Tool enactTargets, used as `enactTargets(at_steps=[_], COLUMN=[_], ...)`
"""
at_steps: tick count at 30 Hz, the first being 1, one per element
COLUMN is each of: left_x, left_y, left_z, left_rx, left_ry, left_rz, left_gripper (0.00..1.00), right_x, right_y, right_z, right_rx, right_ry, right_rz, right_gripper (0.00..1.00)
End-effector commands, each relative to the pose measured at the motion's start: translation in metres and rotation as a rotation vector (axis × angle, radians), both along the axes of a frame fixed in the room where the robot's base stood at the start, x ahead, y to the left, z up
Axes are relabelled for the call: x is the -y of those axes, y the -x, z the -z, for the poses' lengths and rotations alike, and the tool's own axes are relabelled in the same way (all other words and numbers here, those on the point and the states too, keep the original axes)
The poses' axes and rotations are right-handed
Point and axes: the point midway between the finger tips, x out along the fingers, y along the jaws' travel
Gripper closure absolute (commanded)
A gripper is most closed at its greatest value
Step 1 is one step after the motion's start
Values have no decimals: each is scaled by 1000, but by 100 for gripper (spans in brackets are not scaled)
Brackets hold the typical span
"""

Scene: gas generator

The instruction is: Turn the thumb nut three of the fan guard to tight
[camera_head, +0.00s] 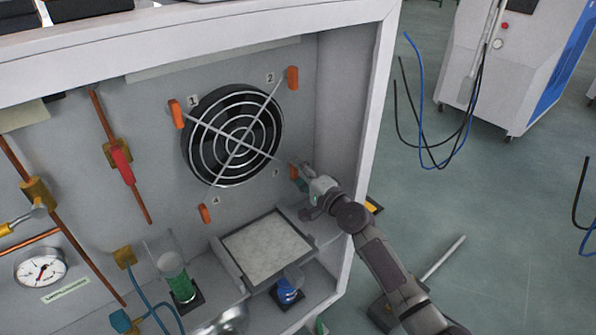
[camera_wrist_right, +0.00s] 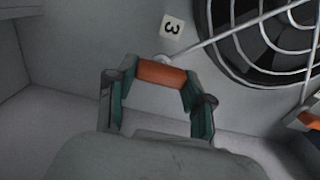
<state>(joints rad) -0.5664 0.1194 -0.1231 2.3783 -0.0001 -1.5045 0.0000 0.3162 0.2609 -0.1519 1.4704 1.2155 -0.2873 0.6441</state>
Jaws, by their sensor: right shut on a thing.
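The fan guard (camera_head: 238,137) is a round wire grille with crossed bars over a dark fan on the grey panel. Thumb nut three is the orange nut (camera_wrist_right: 162,73) beside the label 3 (camera_wrist_right: 172,27) in the right wrist view. It lies crosswise between the fingers of my right gripper (camera_wrist_right: 160,82), which is shut on it. In the head view, my right gripper (camera_head: 301,172) reaches the guard's lower right corner, and only a little orange of the nut (camera_head: 294,172) shows. My left gripper is not in view.
Other orange thumb nuts sit at the upper left (camera_head: 177,114), upper right (camera_head: 292,78) and lower left (camera_head: 204,213) corners. The cabinet side wall (camera_head: 352,90) is close on the right. A shelf with a filter tray (camera_head: 265,248) and a green-filled cylinder (camera_head: 176,275) lies below.

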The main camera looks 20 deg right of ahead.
Motion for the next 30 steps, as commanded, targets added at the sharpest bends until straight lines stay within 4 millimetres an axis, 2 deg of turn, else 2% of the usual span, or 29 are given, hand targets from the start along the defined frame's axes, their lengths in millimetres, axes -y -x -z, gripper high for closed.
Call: enactTargets(at_steps=[6, 19, 20, 21, 24, 30], left_x=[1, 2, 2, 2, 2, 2], left_y=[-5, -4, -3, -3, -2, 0], left_z=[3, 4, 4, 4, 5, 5], left_rx=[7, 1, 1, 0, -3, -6], left_ry=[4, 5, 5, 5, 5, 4], left_rz=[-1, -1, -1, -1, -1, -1], left_gripper=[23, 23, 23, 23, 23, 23], right_x=[1, 1, 1, 1, 1, 1], right_y=[0, 0, 0, 0, 0, 0], right_z=[0, 0, 0, 0, 0, 0], right_rx=[-13, -15, -15, -15, -15, -16], right_ry=[-38, -45, -45, -45, -45, -43], right_rz=[3, 3, 3, 3, 2, 1], right_gripper=[83, 83, 43, 36, 23, 23])
